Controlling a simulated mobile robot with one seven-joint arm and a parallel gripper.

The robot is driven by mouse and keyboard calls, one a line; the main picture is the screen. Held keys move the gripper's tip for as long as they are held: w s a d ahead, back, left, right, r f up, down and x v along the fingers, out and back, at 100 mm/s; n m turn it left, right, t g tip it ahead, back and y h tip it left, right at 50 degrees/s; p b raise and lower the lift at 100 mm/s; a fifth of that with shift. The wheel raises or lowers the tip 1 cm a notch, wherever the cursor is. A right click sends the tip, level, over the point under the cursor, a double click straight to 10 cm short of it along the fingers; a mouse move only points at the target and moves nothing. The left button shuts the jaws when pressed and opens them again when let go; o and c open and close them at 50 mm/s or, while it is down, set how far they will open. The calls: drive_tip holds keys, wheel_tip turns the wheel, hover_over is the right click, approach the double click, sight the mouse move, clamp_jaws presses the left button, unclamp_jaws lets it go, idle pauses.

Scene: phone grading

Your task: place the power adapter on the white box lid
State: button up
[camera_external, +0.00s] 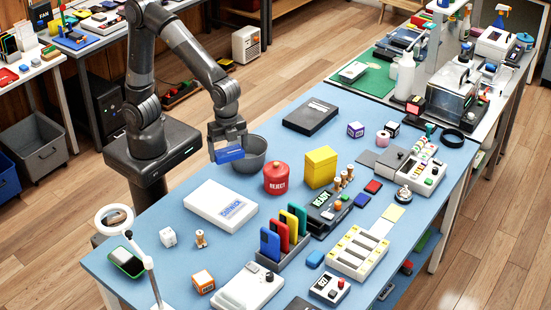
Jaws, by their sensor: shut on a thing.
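My gripper (229,142) is shut on a flat blue block (230,154), held beside the left rim of the grey bowl. I cannot tell whether this blue block is the power adapter. The white box (215,207) lies flat on the blue table, below the gripper in the picture. Its lid has blue lettering near the right corner, and nothing lies on it. A small white cube (168,237) with dark marks stands on the table left of the box; it is too small to identify surely.
The grey bowl (254,165) is close to my gripper. A red tin (277,178) and a yellow box (320,167) stand to its right. Several coloured phones in a rack (287,253) stand right of the white box. A magnifier lamp (130,235) stands at the table's left edge.

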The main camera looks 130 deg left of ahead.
drive_tip(key=s+d+m, duration=0.4)
drive_tip(key=s+d, duration=0.5)
drive_tip(key=d, duration=0.4)
hover_over(220, 202)
wheel_tip(220, 202, down, 12)
drive_tip(key=shift+s+f, duration=0.1)
drive_tip(key=shift+f, duration=2.15)
drive_tip(key=shift+f, duration=0.1)
drive_tip(key=o, duration=0.9)
